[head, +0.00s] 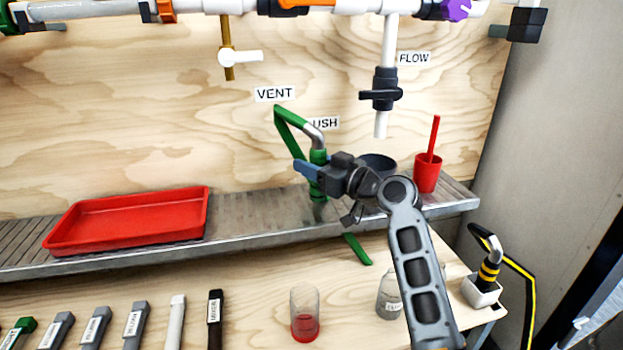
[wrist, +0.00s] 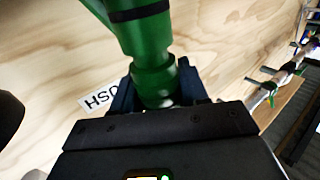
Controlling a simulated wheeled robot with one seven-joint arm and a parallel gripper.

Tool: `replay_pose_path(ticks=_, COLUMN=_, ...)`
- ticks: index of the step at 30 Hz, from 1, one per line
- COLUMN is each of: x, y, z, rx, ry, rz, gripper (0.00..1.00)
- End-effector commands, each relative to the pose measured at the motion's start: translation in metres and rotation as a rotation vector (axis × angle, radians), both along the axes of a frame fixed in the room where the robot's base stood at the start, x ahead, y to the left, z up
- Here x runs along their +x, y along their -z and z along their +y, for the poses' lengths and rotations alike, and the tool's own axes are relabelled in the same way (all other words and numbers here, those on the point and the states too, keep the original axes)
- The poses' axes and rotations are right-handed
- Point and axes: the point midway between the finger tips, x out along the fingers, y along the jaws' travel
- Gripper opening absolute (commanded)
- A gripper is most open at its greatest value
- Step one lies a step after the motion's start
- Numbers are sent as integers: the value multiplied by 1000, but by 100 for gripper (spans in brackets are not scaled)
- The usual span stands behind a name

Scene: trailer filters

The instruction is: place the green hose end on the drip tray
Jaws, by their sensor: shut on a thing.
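The green hose end (head: 318,157), with a grey bent piece at its top, stands roughly upright in front of the plywood wall. My gripper (head: 309,170) is shut on it, with blue fingers around its green body. In the wrist view the green hose end (wrist: 145,40) sits between the dark blue fingers of my gripper (wrist: 155,88). The hose's lower part shows below the fingers, over the ribbed metal ledge; I cannot tell whether it touches. A shallow red tray (head: 130,221) lies on the ledge to the left, apart from the hose. No label marks which is the drip tray.
The ribbed metal ledge (head: 262,222) runs along the wall. A dark bowl (head: 378,162) and red cup (head: 427,176) stand right of my gripper. Pipes with valves (head: 385,90) hang above. A beaker (head: 305,312) and bottle stand below. Ledge space between tray and hose is clear.

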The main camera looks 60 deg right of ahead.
Motion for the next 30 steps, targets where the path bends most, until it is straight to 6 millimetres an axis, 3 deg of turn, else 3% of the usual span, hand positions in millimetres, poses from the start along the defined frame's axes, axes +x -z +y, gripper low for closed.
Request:
replay_pose_path(ticks=1, x=0, y=12, z=0, rx=1, ry=-1, rz=1, gripper=8)
replay_pose_path(ticks=4, x=0, y=22, z=0, rx=0, ry=0, rz=0, gripper=8)
replay_pose_path(ticks=18, x=0, y=28, z=0, rx=-1, ry=0, rz=-2, gripper=8)
replay_pose_path(ticks=19, x=0, y=27, z=0, rx=-1, ry=0, rz=-1, gripper=45)
replay_pose_path(ticks=26, x=0, y=26, z=0, rx=-1, ry=0, rz=0, gripper=67)
replay_pose_path(ticks=30, x=0, y=26, z=0, rx=-1, ry=0, rz=0, gripper=69)
